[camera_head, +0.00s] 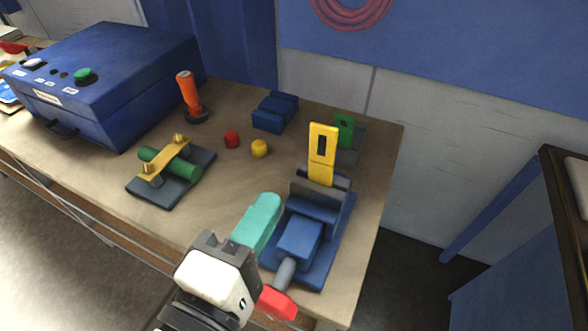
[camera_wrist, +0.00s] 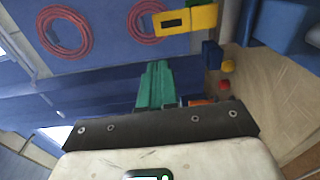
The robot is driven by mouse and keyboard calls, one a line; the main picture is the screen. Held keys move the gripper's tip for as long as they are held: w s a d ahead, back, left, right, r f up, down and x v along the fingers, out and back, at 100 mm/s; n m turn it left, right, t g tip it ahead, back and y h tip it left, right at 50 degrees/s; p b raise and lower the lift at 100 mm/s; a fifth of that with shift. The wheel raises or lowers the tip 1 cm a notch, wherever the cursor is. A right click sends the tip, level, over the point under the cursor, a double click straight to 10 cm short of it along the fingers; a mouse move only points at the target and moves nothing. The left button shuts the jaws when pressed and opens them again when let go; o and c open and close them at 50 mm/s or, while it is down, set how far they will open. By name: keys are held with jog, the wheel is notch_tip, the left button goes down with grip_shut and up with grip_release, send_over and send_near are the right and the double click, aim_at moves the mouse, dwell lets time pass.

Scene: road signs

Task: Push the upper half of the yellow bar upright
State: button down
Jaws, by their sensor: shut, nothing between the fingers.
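The yellow bar (camera_head: 322,165) stands up from the jaws of the blue vise (camera_head: 300,240) at the right of the table. Its upper half has a dark slot and looks close to upright; any slight lean is hard to judge. In the wrist view the yellow bar (camera_wrist: 204,17) shows at the top, right of centre, beyond the fingertips and apart from them. My gripper (camera_head: 268,203) has teal fingers, shut and empty, left of the vise and lower in the picture than the bar. In the wrist view my gripper (camera_wrist: 156,66) points up at the middle.
A green slotted piece (camera_head: 343,128) stands behind the bar. A blue case (camera_head: 100,85) fills the far left. Bare tabletop lies mid-table.

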aim_at(323, 145)
jog(key=w+a+f+n+g+y, duration=0.25)
jog(key=w+a+f+g, duration=0.2)
jog(key=w+a, duration=0.45)
jog(key=w+a+f+n+g+y, duration=0.25)
jog(key=w+a+g+y, duration=0.35)
jog(key=w, duration=0.5)
jog(key=w+d+r+m+g, duration=0.2)
jog(key=d+r+g, duration=0.25)
jog(key=d, duration=0.35)
jog(key=w+d+r+m+g+h+p, duration=0.1)
jog(key=w+d+r+m+g, duration=0.15)
jog(key=d+r, duration=0.5)
jog(key=w+d+r+m+g, duration=0.1)
jog(key=d+r+m+g, duration=0.25)
jog(key=d, duration=0.65)
jog(key=s+a+f+b, duration=0.1)
jog(key=s+a+f, duration=0.2)
jog(key=s+f, duration=0.4)
jog(key=shift+f+n+b, duration=0.35)
jog(key=shift+f+n, duration=0.05)
jog(key=shift+f, duration=0.05)
jog(key=shift+s, duration=0.1)
